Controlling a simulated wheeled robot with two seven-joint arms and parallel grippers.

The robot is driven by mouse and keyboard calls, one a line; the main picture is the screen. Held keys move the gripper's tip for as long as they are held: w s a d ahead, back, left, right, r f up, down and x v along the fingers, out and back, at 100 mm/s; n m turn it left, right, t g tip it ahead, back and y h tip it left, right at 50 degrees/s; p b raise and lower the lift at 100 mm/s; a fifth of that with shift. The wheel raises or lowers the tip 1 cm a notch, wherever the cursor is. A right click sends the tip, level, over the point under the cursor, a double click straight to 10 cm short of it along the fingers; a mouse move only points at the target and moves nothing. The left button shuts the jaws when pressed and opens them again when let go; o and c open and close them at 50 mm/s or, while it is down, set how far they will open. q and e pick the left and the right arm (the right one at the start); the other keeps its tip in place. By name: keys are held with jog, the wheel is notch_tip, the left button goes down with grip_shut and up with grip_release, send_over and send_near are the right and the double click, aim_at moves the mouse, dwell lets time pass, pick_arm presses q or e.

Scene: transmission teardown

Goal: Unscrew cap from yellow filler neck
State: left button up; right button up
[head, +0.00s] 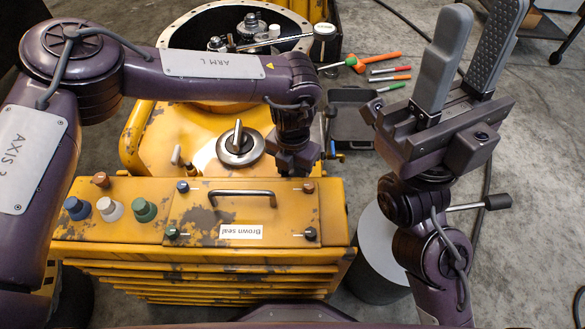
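A round grey metal disc with an upright lever (240,147) sits on top of the yellow machine housing (190,125). I cannot tell whether it is the cap on the yellow filler neck; no other yellow neck is clearly seen. My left gripper (297,163) points down just right of the disc, apart from it in the picture; its fingertips are not clearly seen. My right gripper (478,45) is raised at the right with its two grey fingers apart, pointing up and empty.
Blue (76,208), white (110,209) and green (145,210) knobs stand on the front panel. A plate with a bar handle (241,193) carries a "Brown seal" label (240,232). A black tray (352,118) and several tools (376,60) lie behind. A grey cylinder (382,245) stands right.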

pick_arm(q)
jog(key=c, duration=0.5)
jog(key=n+p, duration=0.2)
jog(key=shift+r+n, duration=0.2)
jog(key=shift+n, duration=0.1)
jog(key=shift+f+n+p, duration=0.1)
jog(key=shift+n+p, duration=0.3)
jog(key=shift+n, duration=0.8)
jog(key=shift+f, duration=0.1)
